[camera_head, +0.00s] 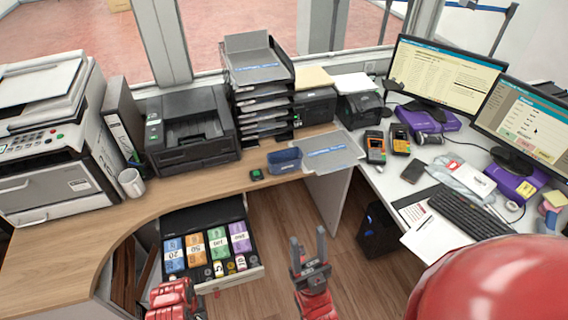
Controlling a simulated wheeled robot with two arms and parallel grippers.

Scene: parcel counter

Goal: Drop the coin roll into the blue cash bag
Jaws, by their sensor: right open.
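The blue cash bag (284,160) stands on the wooden counter, near its front edge. The open cash drawer (254,274) juts out below the counter, with coloured banknote bundles at the back and small coin items in front. A small yellow roll-like item (240,263) lies in its front right part; I cannot tell for sure that it is the coin roll. My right gripper (308,246) is open and empty, pointing up over the floor, right of the drawer. My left gripper (176,296) is at the drawer's front left; its fingers are unclear.
A grey tray (334,154) overhangs the counter edge right of the bag. A printer (190,132) and a white mug (131,182) stand farther left. A keyboard (468,213) lies on the right desk.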

